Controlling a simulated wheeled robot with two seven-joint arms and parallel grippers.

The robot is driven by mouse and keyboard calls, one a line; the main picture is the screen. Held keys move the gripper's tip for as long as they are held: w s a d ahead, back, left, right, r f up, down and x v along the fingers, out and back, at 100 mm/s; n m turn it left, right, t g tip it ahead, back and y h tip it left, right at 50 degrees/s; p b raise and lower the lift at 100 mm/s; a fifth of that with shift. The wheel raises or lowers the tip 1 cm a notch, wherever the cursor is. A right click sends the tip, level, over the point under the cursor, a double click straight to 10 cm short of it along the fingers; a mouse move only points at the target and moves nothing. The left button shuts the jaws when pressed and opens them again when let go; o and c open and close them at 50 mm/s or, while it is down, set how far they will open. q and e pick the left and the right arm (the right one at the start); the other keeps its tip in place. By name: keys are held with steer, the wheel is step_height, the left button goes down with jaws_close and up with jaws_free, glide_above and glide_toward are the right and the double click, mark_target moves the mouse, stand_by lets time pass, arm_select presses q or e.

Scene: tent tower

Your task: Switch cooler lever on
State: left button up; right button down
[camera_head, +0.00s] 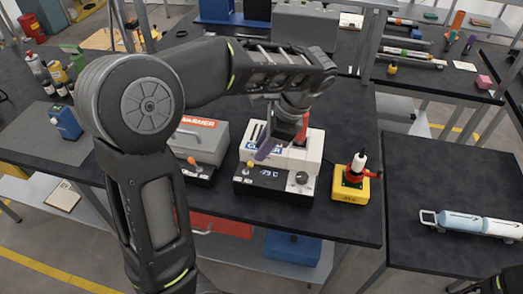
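The cooler (314,157) is a white and black box at the middle of the bench, with a lit display reading about -75 C. A small lever with a yellow tip (250,164) stands at the left of its front panel, and a dark knob is at the right. My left gripper (272,146) hangs over the cooler's top, pointing down, and hides part of its label. It is to the right of the yellow tip and looks apart from it. Its finger gap is not clear. My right gripper is not in view; only a dark arm part shows at the bottom right corner.
A grey warmer (203,140) with a red label and an orange-tipped lever stands left of the cooler. A yellow box (350,188) with a red and white piece is at its right. A gap separates the tables.

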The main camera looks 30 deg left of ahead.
mark_target(252, 162)
arm_select(q)
steer(key=x, duration=0.7)
steer(key=shift+s+a+f, duration=0.1)
steer(key=shift+s+f, duration=0.05)
steer(key=shift+f, duration=0.25)
steer(key=shift+c, duration=0.3)
jaws_close()
